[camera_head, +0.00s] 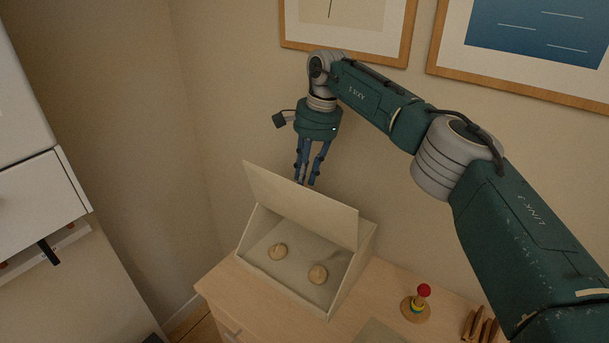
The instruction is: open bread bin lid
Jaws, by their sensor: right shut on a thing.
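The very tips are partly hidden at that edge. My left gripper is not in view.
A toy with a red ball on top (421,300) and several brown sticks (481,325) are on the wooden cabinet top (232,283), right of the bin. White drawers (38,205) stand at the left. Framed pictures (399,25) hang on the wall behind my right arm.

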